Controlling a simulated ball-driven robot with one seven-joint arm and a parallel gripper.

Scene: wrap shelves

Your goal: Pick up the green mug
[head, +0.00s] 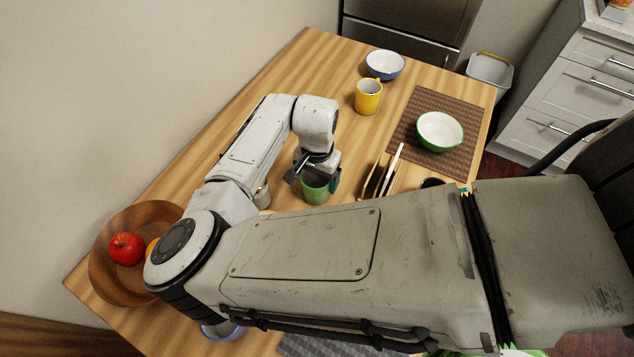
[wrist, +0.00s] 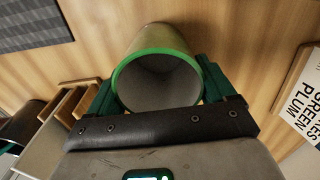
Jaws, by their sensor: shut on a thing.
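The green mug (head: 315,189) is on or just above the wooden table, near the middle of the head view. In the wrist view the mug (wrist: 157,58) shows its bright green rim and grey inside, with its opening towards my wrist camera. My gripper (head: 318,178) is at the mug from above. In the wrist view its two dark green fingers (wrist: 160,88) are on either side of the mug, shut on it. I cannot tell whether the mug's base touches the table. The mug's handle is not clearly visible.
A yellow mug (head: 368,97), a blue-rimmed bowl (head: 385,65) and a green bowl (head: 440,131) on a woven mat (head: 409,141) stand farther back. A utensil holder (head: 378,180) is close right of the mug. A wooden bowl (head: 105,265) with fruit is at left.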

